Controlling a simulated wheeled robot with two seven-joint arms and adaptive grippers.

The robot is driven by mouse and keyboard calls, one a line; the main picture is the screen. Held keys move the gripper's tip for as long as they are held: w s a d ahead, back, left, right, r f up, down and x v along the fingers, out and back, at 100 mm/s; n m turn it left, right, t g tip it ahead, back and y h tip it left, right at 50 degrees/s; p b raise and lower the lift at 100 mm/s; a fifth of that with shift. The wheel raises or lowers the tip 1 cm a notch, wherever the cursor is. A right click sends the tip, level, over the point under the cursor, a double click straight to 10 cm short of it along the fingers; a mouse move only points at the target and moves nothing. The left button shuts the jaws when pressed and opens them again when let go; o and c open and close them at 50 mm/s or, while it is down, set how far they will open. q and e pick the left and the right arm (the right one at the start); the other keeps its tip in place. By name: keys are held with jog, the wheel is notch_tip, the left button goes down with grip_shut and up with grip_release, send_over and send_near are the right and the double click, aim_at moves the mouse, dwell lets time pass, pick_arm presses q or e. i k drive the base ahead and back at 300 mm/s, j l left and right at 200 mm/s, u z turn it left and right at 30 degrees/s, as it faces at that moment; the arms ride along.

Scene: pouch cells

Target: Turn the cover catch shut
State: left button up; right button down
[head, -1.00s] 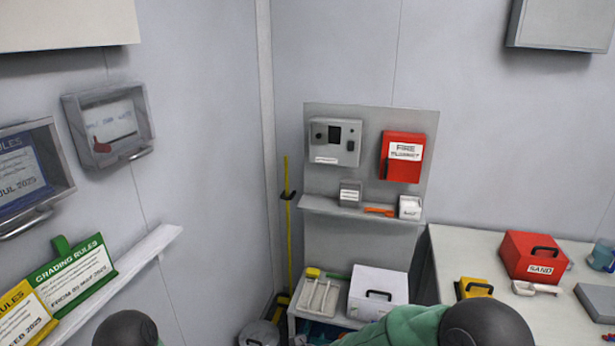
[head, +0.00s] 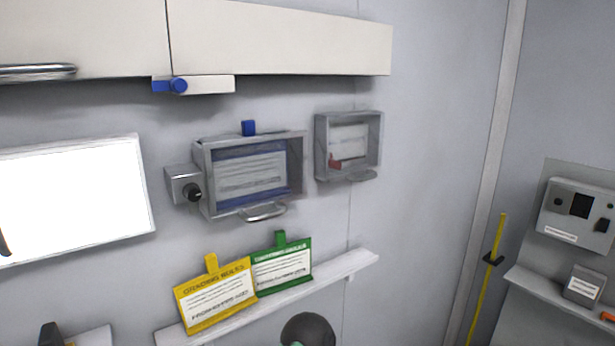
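A grey-framed clear cover (head: 203,172) on the wall holds a white and blue sheet (head: 250,176), with a metal handle (head: 265,212) along its lower edge. A black round catch knob (head: 192,192) sits on a small grey block (head: 178,181) at the cover's left side. The picture is too blurred to tell how the catch is turned or whether the cover lies fully closed. Neither gripper shows; only a dark round part of my arm is at the bottom edge.
A smaller clear case (head: 376,150) with a red item inside hangs to the right. Below, a shelf (head: 345,268) carries a yellow card (head: 212,291) and a green card (head: 281,266). White cabinets (head: 290,35) overhang above. A bright panel (head: 75,200) is at left.

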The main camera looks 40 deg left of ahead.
aim_at(191, 191)
jog(key=u, duration=1.75)
